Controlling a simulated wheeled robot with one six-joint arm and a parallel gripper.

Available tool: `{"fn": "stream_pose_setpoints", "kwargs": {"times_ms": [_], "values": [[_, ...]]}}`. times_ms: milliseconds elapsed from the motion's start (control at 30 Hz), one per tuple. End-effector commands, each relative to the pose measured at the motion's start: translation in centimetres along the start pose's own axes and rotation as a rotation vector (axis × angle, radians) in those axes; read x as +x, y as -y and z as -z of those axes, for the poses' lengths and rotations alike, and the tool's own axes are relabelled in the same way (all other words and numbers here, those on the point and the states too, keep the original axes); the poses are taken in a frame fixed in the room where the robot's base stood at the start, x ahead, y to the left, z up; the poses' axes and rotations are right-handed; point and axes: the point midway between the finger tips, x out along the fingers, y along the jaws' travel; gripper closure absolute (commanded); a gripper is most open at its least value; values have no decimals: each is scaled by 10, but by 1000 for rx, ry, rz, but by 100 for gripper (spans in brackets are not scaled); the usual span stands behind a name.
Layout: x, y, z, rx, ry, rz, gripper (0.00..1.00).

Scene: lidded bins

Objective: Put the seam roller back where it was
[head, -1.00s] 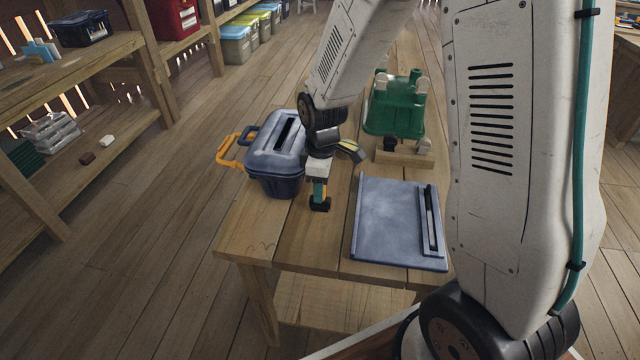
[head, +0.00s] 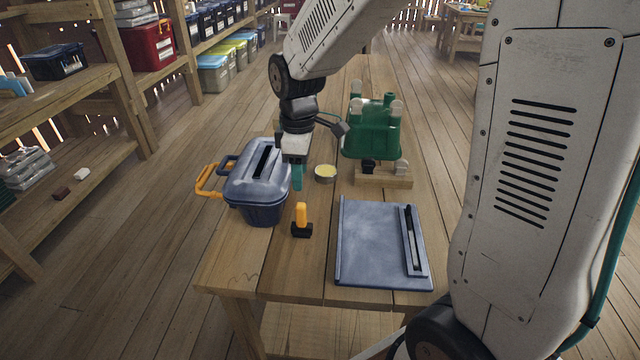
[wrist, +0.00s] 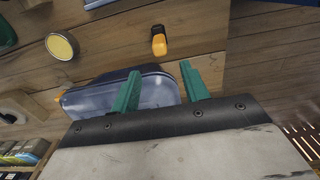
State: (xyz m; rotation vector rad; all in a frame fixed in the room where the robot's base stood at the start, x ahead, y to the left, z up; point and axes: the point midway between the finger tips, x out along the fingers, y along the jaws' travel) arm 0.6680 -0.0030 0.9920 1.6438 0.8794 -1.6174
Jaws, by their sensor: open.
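The seam roller, with a yellow handle and a black end, stands upright on the bench (head: 302,215), just in front and right of the lidded bin. It also shows in the wrist view (wrist: 158,42), apart from my fingers. My gripper (head: 297,184) is open and empty, behind and above the roller, beside the bin's right side. Its two green fingers are spread in the wrist view (wrist: 160,82), with the bin behind them. The blue-grey bin (head: 258,190) has its lid on, so its inside is hidden.
A flat blue-grey panel (head: 372,245) with a black slot lies at the bench's right front. A round tin with yellow contents (head: 325,173) stands behind the roller. A green object (head: 370,135) on a wooden block is farther back. Shelves with boxes stand left.

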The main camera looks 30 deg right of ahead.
Motion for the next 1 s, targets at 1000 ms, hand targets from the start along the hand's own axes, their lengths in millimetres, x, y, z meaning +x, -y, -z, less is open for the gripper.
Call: {"fn": "stream_pose_setpoints", "kwargs": {"times_ms": [1000], "values": [[-110, 186, -156, 955, -88, -69, 55]]}}
